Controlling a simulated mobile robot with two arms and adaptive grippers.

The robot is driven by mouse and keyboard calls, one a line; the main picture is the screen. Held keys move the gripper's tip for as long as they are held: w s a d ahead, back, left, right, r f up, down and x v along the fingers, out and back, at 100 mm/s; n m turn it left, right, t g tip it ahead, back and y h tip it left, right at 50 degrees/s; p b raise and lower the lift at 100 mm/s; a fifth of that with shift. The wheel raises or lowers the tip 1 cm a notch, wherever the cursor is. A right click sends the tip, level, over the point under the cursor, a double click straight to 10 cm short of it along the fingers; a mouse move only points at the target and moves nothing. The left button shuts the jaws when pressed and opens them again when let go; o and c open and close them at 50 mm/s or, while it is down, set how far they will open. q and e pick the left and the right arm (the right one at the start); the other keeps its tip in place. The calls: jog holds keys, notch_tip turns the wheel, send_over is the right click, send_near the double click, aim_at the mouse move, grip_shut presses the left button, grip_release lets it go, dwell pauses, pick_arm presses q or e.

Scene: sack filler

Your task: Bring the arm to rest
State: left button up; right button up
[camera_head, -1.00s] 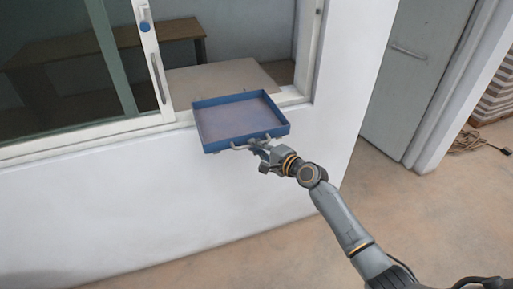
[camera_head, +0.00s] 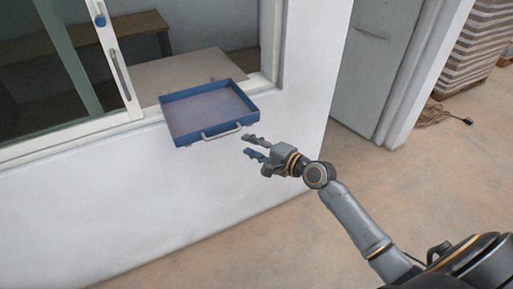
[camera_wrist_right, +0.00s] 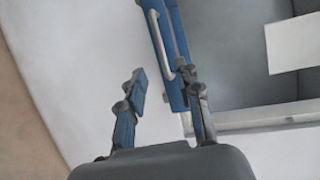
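My right gripper (camera_head: 252,147) is open and empty, just to the right of and below the blue tray (camera_head: 168,118) in the head view. In the right wrist view its two fingers (camera_wrist_right: 167,95) stand apart with nothing between them. The tray rests on the sill of the window opening, and its grey front handle (camera_head: 221,132) is free, apart from the fingers in the head view. The handle also shows in the right wrist view (camera_wrist_right: 159,45), near the right finger. My left gripper is in neither view.
A sliding window (camera_head: 105,45) with a white frame is open above the sill. A wooden bench (camera_head: 140,24) stands inside. The white wall (camera_head: 130,200) lies below the sill. A grey door (camera_head: 375,65), a cable (camera_head: 435,115) and stacked sacks (camera_head: 483,45) are at right.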

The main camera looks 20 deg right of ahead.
jog(key=shift+v, duration=1)
jog(key=s+d+f+n+g+h+b, duration=0.15)
jog(key=s+f, duration=0.25)
jog(key=f, duration=0.8)
jog(key=s+d+f+n+g+h, duration=0.1)
jog(key=s+f+n+g+h, duration=0.2)
jog(key=f, duration=0.9)
jog(key=s+d+f+g+h, duration=0.15)
jog(key=s+f, duration=0.35)
jog(key=f, duration=0.6)
jog(key=s+a+f+n+g+b, duration=0.15)
jog(key=s+f+n+g, duration=0.35)
jog(key=s+f, duration=1.3)
jog(key=s+a+f+n+g, duration=0.1)
jog(key=s+a+f+n, duration=0.1)
jog(key=s, duration=0.7)
jog(key=s+a+f+n+g, duration=0.1)
jog(key=s+n, duration=0.4)
jog(key=s, duration=0.5)
notch_tip(320, 180, down, 2)
jog(key=shift+s+a+f+g+h, duration=0.1)
jog(key=shift+s+a+g+h, duration=0.2)
jog(key=shift+a, duration=0.35)
jog(key=shift+w, duration=0.25)
